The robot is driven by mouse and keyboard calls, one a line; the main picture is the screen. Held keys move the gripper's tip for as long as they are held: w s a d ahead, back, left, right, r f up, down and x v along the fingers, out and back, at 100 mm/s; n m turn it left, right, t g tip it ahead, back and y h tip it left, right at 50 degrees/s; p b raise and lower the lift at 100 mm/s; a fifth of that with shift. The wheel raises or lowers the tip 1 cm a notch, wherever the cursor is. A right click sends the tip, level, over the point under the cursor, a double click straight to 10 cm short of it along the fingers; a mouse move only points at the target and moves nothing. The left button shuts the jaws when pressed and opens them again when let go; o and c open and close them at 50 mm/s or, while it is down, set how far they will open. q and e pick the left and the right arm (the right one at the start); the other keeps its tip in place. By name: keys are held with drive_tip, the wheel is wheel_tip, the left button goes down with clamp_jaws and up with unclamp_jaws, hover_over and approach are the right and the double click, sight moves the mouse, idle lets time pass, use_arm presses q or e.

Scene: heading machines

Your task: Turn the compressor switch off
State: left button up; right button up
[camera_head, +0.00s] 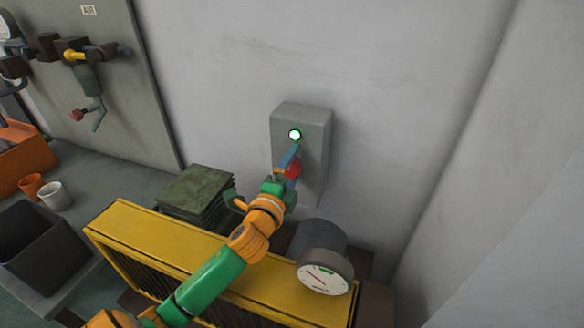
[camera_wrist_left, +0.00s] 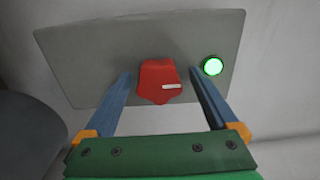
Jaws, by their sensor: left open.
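The compressor switch is a grey box (camera_head: 313,125) on the wall with a red knob (camera_head: 293,168) and a green lamp (camera_head: 295,134) that is lit. In the left wrist view the red knob (camera_wrist_left: 159,80) carries a white mark, and the green lamp (camera_wrist_left: 212,66) glows to its right. My left gripper (camera_wrist_left: 160,80) is open, with one blue finger on each side of the knob and a visible gap to it on both sides. In the head view my left gripper (camera_head: 288,163) is at the box and partly hides the knob. My right gripper is out of view.
Below the box are a yellow-framed unit (camera_head: 160,235) and a dark cylinder with a round gauge (camera_head: 324,278). A stack of green cloths (camera_head: 195,190) lies to the left. A panel with air fittings (camera_head: 120,95) stands further left. The wall right of the box is bare.

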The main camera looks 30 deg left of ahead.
sight(290, 172)
use_arm(q)
drive_tip(key=b+v, duration=0.2)
drive_tip(key=v, duration=0.4)
drive_tip(key=shift+s+d+f, duration=0.1)
drive_tip(key=shift+s+d, duration=0.05)
drive_tip(key=shift+s, duration=0.4)
